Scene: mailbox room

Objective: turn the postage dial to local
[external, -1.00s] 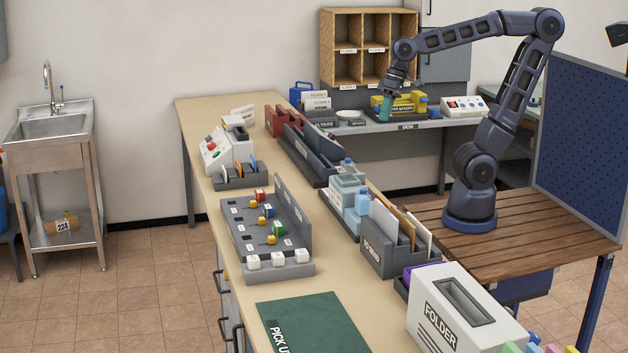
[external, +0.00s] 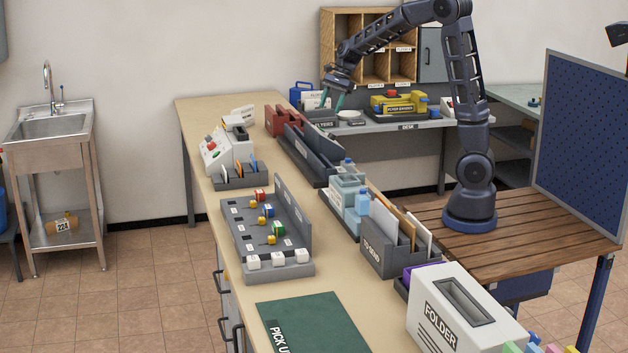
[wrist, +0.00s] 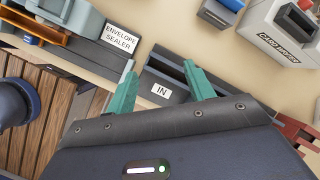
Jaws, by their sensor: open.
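I cannot make out a dial marked for postage in either view. A white sloped panel with red and green controls (external: 213,153) stands at the far left of the long counter, its markings too small to read. A second white panel with small knobs (external: 447,107) on the back bench is partly hidden behind my arm. My gripper (external: 331,99) is in the air near the flyers box at the back. In the wrist view its two green fingers (wrist: 163,92) are spread apart with nothing between them, above a dark tray labelled IN.
The dark tray (wrist: 165,67) lies beneath my fingers, with the envelope sealer label (wrist: 119,39) beside it. A white card machine (wrist: 284,38) is at the wrist view's upper right. Several dark holders and a red rack (external: 276,121) line the counter.

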